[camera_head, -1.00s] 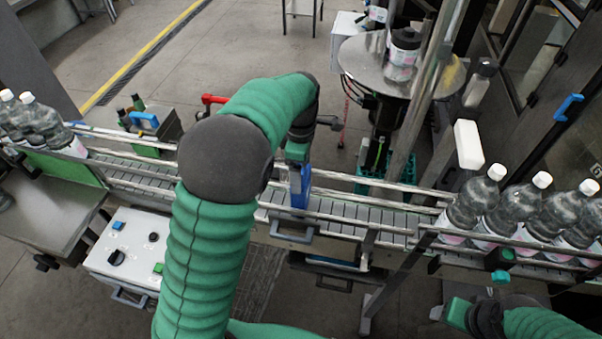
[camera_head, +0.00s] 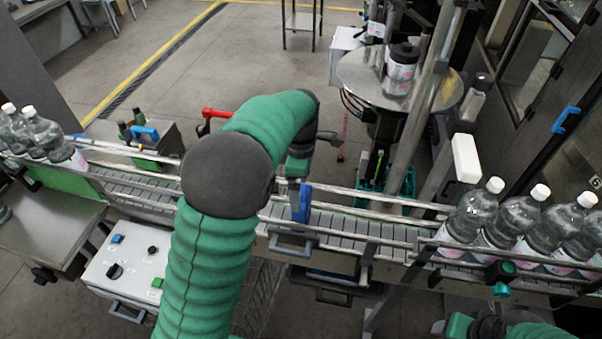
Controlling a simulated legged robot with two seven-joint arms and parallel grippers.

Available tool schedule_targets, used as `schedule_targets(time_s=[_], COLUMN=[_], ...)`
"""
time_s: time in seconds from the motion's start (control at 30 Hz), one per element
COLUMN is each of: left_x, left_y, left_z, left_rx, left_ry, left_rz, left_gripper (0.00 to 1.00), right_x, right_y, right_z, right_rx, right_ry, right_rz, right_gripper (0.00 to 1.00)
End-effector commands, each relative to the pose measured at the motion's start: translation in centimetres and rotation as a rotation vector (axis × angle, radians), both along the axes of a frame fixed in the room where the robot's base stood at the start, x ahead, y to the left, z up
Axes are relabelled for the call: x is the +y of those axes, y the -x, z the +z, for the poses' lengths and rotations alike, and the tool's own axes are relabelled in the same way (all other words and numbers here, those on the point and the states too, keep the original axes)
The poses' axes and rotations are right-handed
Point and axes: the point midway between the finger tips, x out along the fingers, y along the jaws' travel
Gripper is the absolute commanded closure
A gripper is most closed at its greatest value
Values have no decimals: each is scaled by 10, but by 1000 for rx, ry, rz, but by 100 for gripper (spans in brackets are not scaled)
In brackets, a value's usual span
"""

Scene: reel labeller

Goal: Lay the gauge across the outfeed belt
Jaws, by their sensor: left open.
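The blue gauge (camera_head: 301,204) is at the outfeed belt (camera_head: 341,221), reaching crosswise over its near part by the near rail. Whether it rests flat or leans cannot be told. My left gripper (camera_head: 298,178) is open just above and behind the gauge's far end; its fingertips are small and partly hidden by my arm, and contact with the gauge cannot be made out. My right gripper (camera_head: 438,327) is at the bottom edge, partly cut off, away from the belt; its jaws are unclear.
Clear bottles with white caps (camera_head: 478,212) stand at the belt's right end, and more (camera_head: 40,135) at the left. A round metal table (camera_head: 370,77) is behind. A white control box (camera_head: 133,262) is in front. Metal rails edge the belt.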

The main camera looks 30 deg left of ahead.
Motion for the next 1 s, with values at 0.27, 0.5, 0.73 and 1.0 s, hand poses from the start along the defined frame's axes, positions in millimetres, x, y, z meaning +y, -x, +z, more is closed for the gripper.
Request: schedule_targets(time_s=[0.27,0.5,0.73,1.0], left_x=[0,0,0,0], left_y=[0,0,0,0], left_z=[69,96,97,97], left_rx=[-6,0,1,0], left_ry=[-2,-1,-1,0], left_rz=[0,1,1,1], left_gripper=[0,0,0,0], right_x=[0,0,0,0], right_y=[0,0,0,0], right_z=[-18,-19,-19,-19], right_rx=[0,0,0,0], right_ry=[0,0,0,0], right_rz=[0,0,0,0], right_gripper=[36,36,36,36])
